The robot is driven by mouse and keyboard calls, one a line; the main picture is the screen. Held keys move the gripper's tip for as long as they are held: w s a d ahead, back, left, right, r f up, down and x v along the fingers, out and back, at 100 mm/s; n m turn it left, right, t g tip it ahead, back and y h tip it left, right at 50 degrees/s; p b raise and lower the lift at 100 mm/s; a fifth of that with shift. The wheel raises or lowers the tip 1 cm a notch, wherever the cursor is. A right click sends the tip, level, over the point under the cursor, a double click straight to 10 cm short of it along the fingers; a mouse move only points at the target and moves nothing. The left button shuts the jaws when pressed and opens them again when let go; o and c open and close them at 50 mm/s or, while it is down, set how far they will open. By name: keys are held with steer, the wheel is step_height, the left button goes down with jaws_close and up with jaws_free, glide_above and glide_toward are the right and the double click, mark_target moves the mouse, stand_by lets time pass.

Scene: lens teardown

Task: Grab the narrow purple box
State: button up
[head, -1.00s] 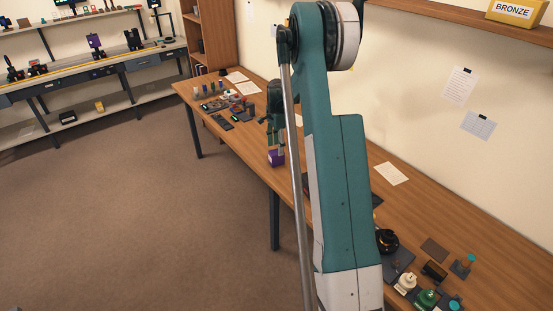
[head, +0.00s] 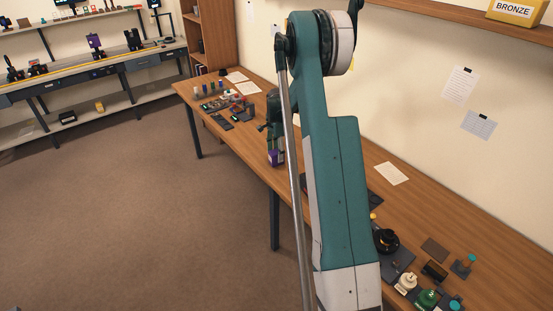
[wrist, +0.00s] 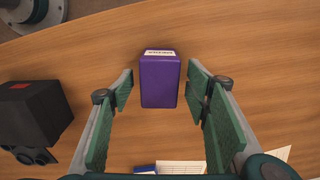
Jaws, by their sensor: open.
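The narrow purple box (wrist: 160,82) stands on the wooden table in the wrist view, with a white label on its far top edge. It also shows in the head view (head: 275,158) near the table's front edge, partly covered by my gripper. My gripper (wrist: 160,88) is open, with one green finger on each side of the box. Gaps show between the box and both fingers. In the head view, my gripper (head: 273,145) is low, right at the box.
A dark block (wrist: 32,112) with a red patch lies left of the left finger in the wrist view. A round grey base (wrist: 35,12) is at the top left. White papers (wrist: 182,167) lie near the gripper's palm. Small items crowd the table's far end.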

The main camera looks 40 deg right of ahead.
mark_target(276, 158)
steer(key=shift+a+f, duration=0.1)
steer(key=shift+f, duration=1.75)
steer(key=c, duration=1)
